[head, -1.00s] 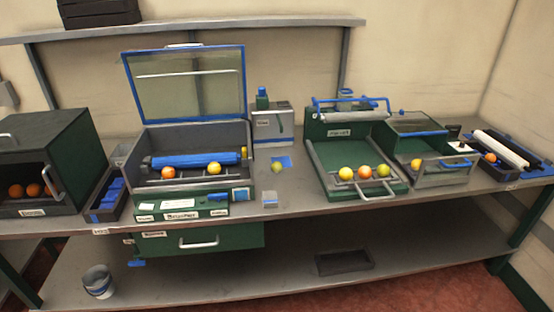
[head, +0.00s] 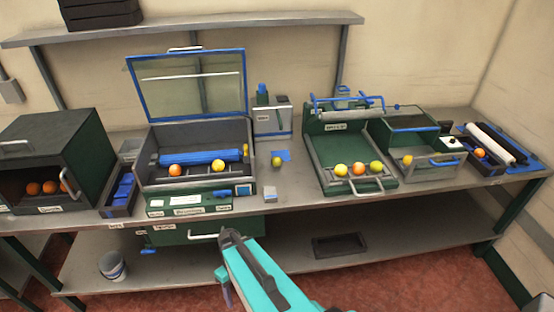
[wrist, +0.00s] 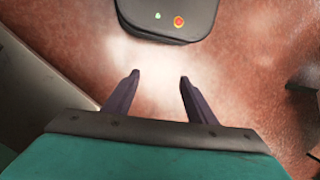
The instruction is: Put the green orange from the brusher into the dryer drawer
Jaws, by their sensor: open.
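The machine with a raised blue-framed lid and a blue roller, apparently the brusher (head: 190,199), stands on the table left of centre. In the wrist view my gripper (wrist: 158,75) is open and empty above the reddish floor.
A small greenish fruit (head: 277,161) lies on the table right of the brusher. A green tray machine (head: 335,185) holds several fruits. A dark box (head: 50,150) with oranges stands left. A bucket (head: 113,267) and black tray (head: 340,246) are on the lower shelf.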

